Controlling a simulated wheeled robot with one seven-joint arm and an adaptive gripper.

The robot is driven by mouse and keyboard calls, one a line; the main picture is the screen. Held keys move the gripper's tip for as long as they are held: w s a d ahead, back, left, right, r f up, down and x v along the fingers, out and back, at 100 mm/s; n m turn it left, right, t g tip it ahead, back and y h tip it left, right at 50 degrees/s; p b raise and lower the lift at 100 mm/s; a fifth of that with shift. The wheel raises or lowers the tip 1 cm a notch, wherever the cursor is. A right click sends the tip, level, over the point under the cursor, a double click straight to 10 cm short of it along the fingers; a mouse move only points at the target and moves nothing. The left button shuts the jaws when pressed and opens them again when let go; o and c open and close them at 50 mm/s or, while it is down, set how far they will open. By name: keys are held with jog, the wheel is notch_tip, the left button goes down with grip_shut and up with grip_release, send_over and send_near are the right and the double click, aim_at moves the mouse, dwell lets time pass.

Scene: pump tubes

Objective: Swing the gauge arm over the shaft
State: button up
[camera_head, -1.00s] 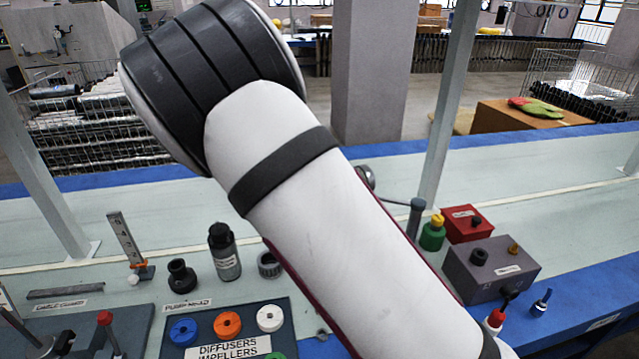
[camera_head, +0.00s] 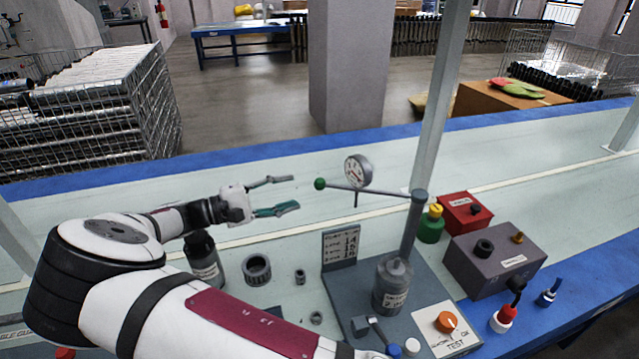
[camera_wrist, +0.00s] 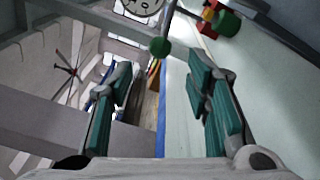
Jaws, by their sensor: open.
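The gauge arm (camera_head: 385,191) is a thin grey bar reaching left from the top of a grey post (camera_head: 412,225). It carries a round dial gauge (camera_head: 357,172) and ends in a green ball (camera_head: 319,184). My gripper (camera_head: 284,193) is open and empty, just left of the ball, fingers pointing at it. In the wrist view the ball (camera_wrist: 160,47) sits between and beyond my gripper's green-padded fingers (camera_wrist: 165,85), with the dial (camera_wrist: 143,4) cut off at the top. A grey cylinder (camera_head: 392,285) with a narrower top stands near the post's foot; I cannot tell whether it is the shaft.
The grey base plate (camera_head: 440,284) holds a number board (camera_head: 341,246) and an orange-knobbed TEST panel (camera_head: 447,328). A dark bottle (camera_head: 205,262) and a ring (camera_head: 257,269) stand below my gripper. Grey (camera_head: 492,268) and red (camera_head: 466,212) boxes stand right.

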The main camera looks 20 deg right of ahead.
aim_at(320, 184)
jog(key=d, duration=0.9)
jog(key=shift+w, duration=0.4)
grip_shut()
